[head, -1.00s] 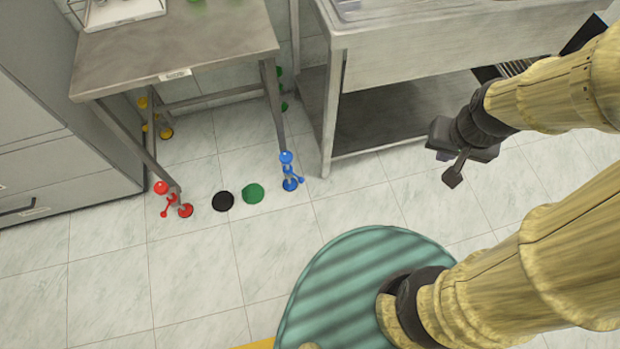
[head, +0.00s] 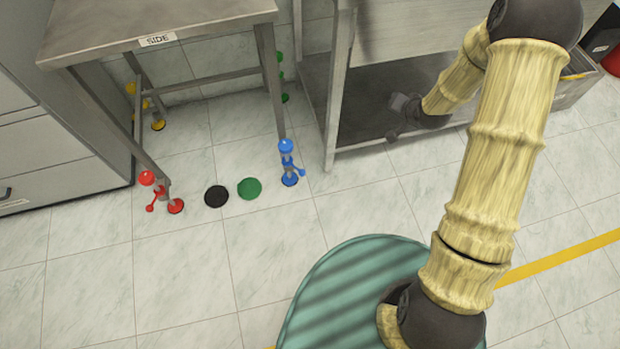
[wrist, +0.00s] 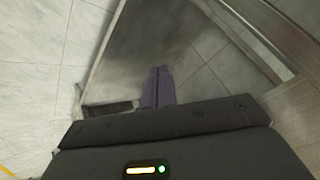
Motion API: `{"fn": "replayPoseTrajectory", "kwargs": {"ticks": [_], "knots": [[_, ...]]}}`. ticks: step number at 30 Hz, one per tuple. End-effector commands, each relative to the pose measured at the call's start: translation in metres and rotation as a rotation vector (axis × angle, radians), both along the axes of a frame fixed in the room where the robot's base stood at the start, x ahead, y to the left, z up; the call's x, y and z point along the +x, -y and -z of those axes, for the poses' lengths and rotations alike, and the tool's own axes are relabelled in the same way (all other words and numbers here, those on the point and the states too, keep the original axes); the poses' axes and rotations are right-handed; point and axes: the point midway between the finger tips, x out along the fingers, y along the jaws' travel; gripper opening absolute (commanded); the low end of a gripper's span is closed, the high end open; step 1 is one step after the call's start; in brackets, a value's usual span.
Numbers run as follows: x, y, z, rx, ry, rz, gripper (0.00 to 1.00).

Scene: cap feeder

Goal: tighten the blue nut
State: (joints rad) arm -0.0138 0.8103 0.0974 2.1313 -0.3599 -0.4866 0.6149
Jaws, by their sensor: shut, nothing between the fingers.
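The blue fitting (head: 287,161) stands at the foot of the side table's right front leg in the head view. It has a blue ball on top, a small blue side arm and a round blue base on the floor. I cannot tell which of these pieces is the nut. My gripper (head: 394,120) is to the right of the blue fitting and apart from it, in front of the steel unit's lower shelf. In the wrist view the two fingers (wrist: 158,86) are together with nothing between them. The blue fitting does not show in the wrist view.
The side table (head: 150,25) has red (head: 160,190), yellow (head: 150,105) and green (head: 281,78) fittings at its other legs. A black disc (head: 216,196) and a green disc (head: 249,188) lie on the floor. The steel unit (head: 342,90) stands right of the blue fitting.

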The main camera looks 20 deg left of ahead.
Motion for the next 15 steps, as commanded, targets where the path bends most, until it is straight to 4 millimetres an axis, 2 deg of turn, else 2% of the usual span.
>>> {"fn": "replayPoseTrajectory", "kwargs": {"ticks": [1,8,15], "knots": [[0.005,-0.01,0.037,0.044,0.006,0.002,0.0],[0.022,-0.055,0.142,0.292,0.049,0.025,0.0],[0.012,-0.098,0.248,0.588,0.05,0.059,0.0]]}}
